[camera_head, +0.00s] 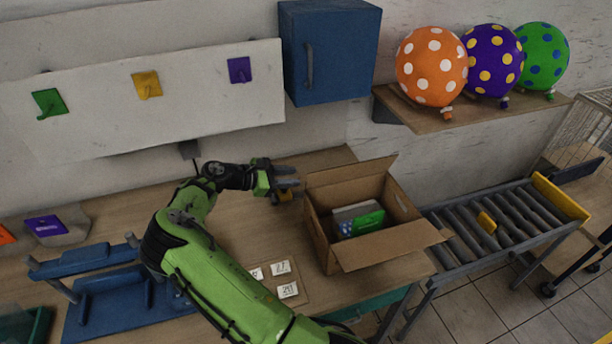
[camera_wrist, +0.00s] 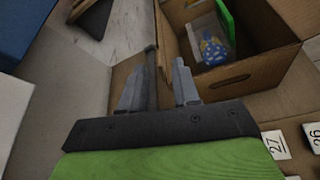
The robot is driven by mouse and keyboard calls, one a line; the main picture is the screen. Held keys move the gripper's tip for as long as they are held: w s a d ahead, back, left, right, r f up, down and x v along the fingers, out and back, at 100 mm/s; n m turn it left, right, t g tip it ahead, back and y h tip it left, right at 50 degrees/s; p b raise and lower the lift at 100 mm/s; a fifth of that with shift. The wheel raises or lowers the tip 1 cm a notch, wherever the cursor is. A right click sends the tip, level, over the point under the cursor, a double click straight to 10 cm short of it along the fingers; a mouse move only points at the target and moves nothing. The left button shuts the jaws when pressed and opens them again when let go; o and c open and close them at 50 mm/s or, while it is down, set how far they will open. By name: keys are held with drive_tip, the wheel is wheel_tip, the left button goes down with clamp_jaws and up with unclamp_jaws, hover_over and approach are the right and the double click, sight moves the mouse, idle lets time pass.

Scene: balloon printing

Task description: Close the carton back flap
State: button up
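The open brown carton (camera_head: 325,238) stands on the table, right of my gripper (camera_head: 289,182). Its back flap (camera_head: 350,170) stands raised on the wall side. In the wrist view a brown upright strip that looks like this flap (camera_wrist: 166,40) lies beyond the gap between my fingertips (camera_wrist: 157,92). The carton (camera_wrist: 262,72) fills the upper right there. My gripper is open beside the flap's left end; I cannot tell whether it touches the flap. The front flap (camera_head: 390,244) is folded outward. A green box (camera_head: 362,224) and a greyish item (camera_head: 352,210) lie inside the carton.
A roller conveyor (camera_head: 495,225) adjoins the carton's right side. Number cards (camera_head: 281,267) lie in front of it. A blue cabinet (camera_head: 330,50) and a shelf (camera_head: 470,112) with balloons hang on the wall above. A blue stand (camera_head: 105,300) is at left.

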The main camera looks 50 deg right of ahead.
sight(307, 175)
drive_tip(key=x, duration=0.6)
clamp_jaws()
idle(1.2)
